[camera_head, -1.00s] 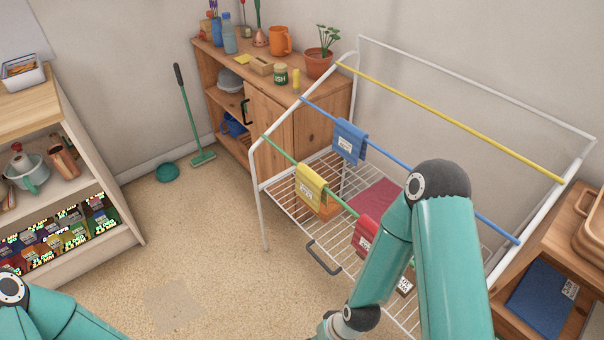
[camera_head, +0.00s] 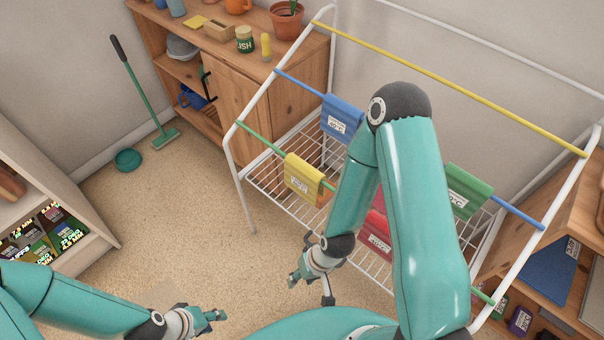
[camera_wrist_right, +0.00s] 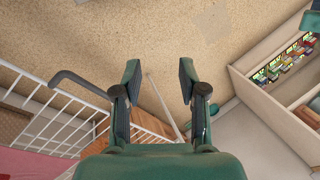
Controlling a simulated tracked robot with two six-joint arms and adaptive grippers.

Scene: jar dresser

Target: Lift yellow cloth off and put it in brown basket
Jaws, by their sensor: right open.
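The yellow cloth (camera_head: 302,177), with a white label, hangs folded over the green rail of the white drying rack. My right gripper (camera_head: 311,288) is open and empty, below and in front of the rack, apart from the cloth; it also shows in the right wrist view (camera_wrist_right: 160,82), with nothing between its fingers. My left gripper (camera_head: 215,317) is low at the lower left, far from the cloth; its finger opening is unclear. The brown basket is at most a sliver at the right edge of the head view and cannot be made out clearly.
The rack also holds a blue cloth (camera_head: 341,118), a red cloth (camera_head: 377,238) and a green cloth (camera_head: 469,190). A yellow rail (camera_head: 450,82) runs at the back. A wooden cabinet (camera_head: 232,75) stands behind. The floor (camera_head: 190,210) left of the rack is clear.

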